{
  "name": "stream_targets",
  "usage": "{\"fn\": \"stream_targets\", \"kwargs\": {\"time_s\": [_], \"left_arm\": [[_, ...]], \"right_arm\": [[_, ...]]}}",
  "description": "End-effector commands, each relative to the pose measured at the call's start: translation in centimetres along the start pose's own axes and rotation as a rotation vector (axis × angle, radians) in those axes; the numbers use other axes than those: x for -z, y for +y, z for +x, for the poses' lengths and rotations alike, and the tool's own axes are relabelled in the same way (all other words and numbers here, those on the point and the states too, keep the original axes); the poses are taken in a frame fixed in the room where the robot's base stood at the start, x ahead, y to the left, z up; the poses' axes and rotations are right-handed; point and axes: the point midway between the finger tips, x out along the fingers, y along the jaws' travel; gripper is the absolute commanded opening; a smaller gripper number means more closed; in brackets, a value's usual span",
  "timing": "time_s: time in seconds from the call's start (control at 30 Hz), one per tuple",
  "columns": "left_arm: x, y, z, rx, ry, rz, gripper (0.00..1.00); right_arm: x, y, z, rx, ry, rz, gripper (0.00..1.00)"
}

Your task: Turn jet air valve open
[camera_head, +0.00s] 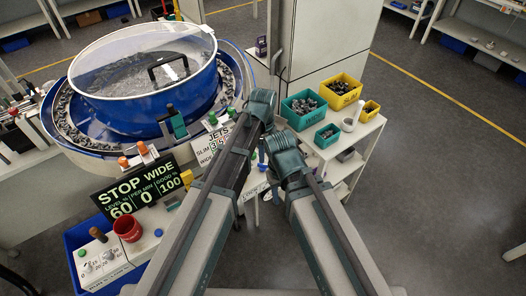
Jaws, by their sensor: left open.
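The blue feeder bowl (75,125) with its clear lid stands at the upper left. Green knobs (213,118) and orange knobs (123,162) sit along its front edge. A sign reading JETS (218,140) is below the green knobs, partly covered by my left arm. I cannot tell which knob is the jet air valve, or its position. My left gripper (263,168) is small and dark between my two arms, open, right of the sign and apart from the knobs. My right gripper is hidden behind its own arm.
A black display (137,195) reads STOP WIDE. Green bins (304,109) and yellow bins (341,91) stand on a white side table at right. Grey floor is clear farther right.

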Motion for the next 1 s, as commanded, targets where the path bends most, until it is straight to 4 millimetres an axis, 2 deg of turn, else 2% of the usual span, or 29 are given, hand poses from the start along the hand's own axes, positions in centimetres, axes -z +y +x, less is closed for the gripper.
{"fn": "stream_targets", "kwargs": {"time_s": [0.03,0.3,0.5,1.0], "left_arm": [[0.0,0.0,-1.7,0.0,0.0,0.0,0.42],[0.0,0.0,-5.8,0.0,0.0,0.0,0.42],[0.0,0.0,-8.0,0.0,0.0,0.001,0.42],[0.0,0.0,-8.3,0.0,0.0,0.0,0.42]], "right_arm": [[-0.1,0.2,-1.6,0.0,0.0,0.0,0.5],[-0.3,0.6,-5.8,0.0,0.0,-0.002,0.5],[-0.5,0.8,-8.0,0.0,0.0,-0.001,0.5],[-0.5,0.8,-8.3,0.001,0.0,0.0,0.5]]}}
